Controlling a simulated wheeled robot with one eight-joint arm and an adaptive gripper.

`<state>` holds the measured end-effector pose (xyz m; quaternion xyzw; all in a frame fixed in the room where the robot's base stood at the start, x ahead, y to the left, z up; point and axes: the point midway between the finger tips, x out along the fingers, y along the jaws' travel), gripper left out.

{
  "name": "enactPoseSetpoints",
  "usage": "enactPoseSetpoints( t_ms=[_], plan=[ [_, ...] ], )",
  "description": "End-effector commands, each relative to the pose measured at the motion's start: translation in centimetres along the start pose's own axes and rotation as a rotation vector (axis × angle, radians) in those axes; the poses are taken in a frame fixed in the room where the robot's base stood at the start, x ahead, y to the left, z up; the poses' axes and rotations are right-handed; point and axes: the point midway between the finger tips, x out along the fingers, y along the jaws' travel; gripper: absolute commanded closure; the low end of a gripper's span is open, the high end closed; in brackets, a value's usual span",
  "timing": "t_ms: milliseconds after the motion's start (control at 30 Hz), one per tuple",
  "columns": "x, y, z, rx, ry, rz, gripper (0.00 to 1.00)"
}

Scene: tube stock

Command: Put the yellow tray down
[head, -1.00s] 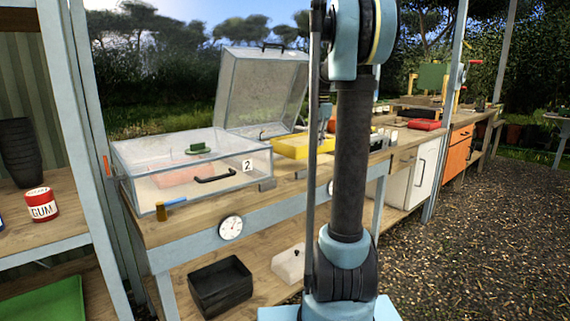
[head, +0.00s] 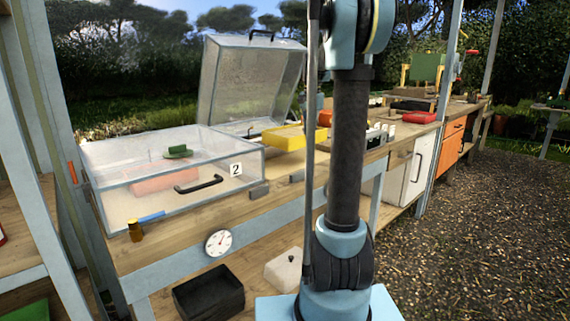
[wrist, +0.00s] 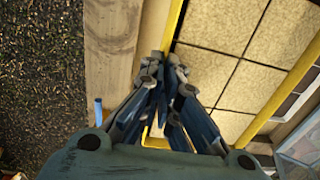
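The yellow tray (head: 283,139) is at the bench, right of the clear lidded box marked 2, partly hidden behind my arm in the head view. The fingers hide part of that rim. I cannot tell whether the tray touches the bench top. My gripper is not clear in the head view.
A red item (head: 420,117) lies further right. Gravel ground (head: 480,220) in front is free.

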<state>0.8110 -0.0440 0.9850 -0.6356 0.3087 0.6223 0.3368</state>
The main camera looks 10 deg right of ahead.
Motion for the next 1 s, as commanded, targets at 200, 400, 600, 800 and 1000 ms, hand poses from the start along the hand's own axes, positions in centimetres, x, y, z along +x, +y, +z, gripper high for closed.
enactPoseSetpoints(
  t_ms=[200, 400, 600, 800, 1000],
  plan=[
    [1.4, -0.3, 0.4, -0.007, 0.000, 0.000, 1.00],
    [4.4, -0.2, 0.5, -0.008, 0.000, 0.000, 1.00],
    [5.8, -0.1, 0.5, -0.008, 0.000, 0.000, 1.00],
    [7.4, -0.1, 0.4, -0.008, 0.000, 0.000, 1.00],
    [9.8, 0.1, 0.4, -0.008, 0.000, -0.001, 1.00]
  ],
)
